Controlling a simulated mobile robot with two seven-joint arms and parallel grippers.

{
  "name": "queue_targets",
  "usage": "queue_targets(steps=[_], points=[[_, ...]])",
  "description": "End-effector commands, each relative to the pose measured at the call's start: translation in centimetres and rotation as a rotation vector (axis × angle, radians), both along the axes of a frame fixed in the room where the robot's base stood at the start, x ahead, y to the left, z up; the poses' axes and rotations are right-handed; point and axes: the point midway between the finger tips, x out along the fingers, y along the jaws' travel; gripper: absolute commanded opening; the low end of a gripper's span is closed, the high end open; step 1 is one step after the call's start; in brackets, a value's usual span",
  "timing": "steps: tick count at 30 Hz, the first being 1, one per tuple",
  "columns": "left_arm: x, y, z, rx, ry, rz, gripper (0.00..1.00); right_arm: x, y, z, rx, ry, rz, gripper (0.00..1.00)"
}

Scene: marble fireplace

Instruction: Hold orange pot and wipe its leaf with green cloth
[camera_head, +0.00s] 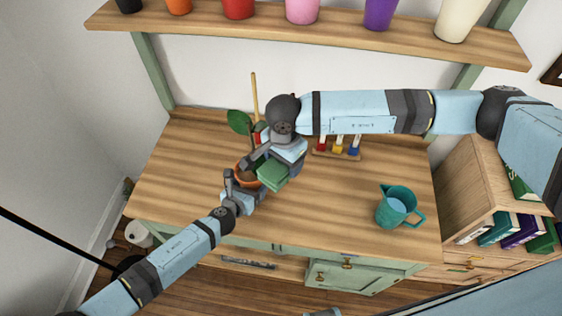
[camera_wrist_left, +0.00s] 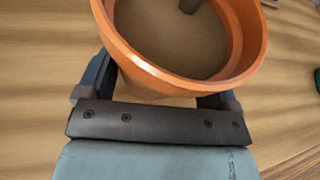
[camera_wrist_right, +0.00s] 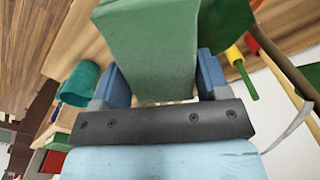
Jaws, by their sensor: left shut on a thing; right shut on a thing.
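The orange pot (camera_head: 240,170) stands on the wooden table, partly hidden by my grippers in the head view. Its rim (camera_wrist_left: 150,68) and brown soil fill the left wrist view. A green leaf (camera_head: 239,122) rises above it at the back left. My left gripper (camera_head: 234,184) is shut on the pot's near side. My right gripper (camera_head: 264,164) is shut on the green cloth (camera_head: 272,175), a folded block that also shows in the right wrist view (camera_wrist_right: 152,45). The cloth is close to the pot's right side; I cannot tell whether they touch.
A teal jug (camera_head: 392,208) stands at the table's right. A small rack (camera_head: 338,153) with coloured items sits at the back, partly behind my right arm. A thin wooden stick (camera_head: 254,92) rises behind the pot. The table's front middle is clear.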

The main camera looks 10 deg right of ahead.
Motion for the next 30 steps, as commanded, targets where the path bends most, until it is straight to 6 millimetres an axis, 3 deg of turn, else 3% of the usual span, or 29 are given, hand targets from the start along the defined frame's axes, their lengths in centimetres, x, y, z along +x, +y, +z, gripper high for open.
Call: queue_targets(steps=[10, 30], points=[[0.0, 0.0, 0.0, -0.001, -0.001, 0.000, 0.70, 1.1, -1.5, -0.2, 0.000, -0.001, -0.001, 0.50], [0.0, 0.0, 0.0, -0.001, 0.000, 0.000, 0.70, -0.2, 0.2, -0.2, -0.001, 0.001, -0.001, 0.50]])
